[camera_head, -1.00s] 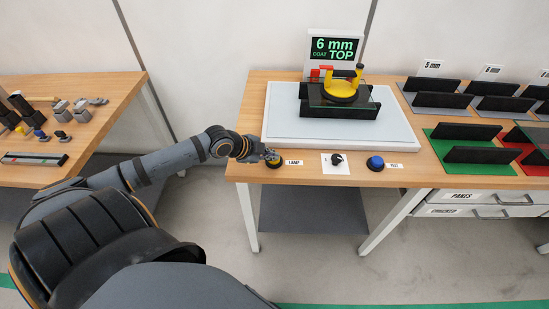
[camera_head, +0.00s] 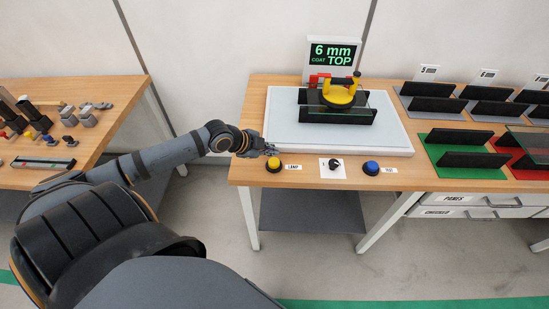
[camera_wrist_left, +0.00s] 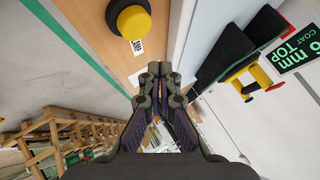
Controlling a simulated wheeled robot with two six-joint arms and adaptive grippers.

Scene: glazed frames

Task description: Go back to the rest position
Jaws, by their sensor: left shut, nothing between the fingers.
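My left gripper (camera_head: 271,150) is shut and empty. It hovers near the table's front left corner, just behind the yellow lamp button (camera_head: 273,164) and apart from it. In the left wrist view the closed fingers (camera_wrist_left: 158,75) point along the table edge, and the yellow button (camera_wrist_left: 133,22) shows beyond them at the upper left. My right gripper is not in view.
The wooden table (camera_head: 250,174) holds a white board (camera_head: 390,141) with black rails, glass and a yellow suction lifter (camera_head: 340,95). A knob (camera_head: 334,164) and blue button (camera_head: 371,168) line the front. Racks stand right; a tool table (camera_head: 110,99) stands left.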

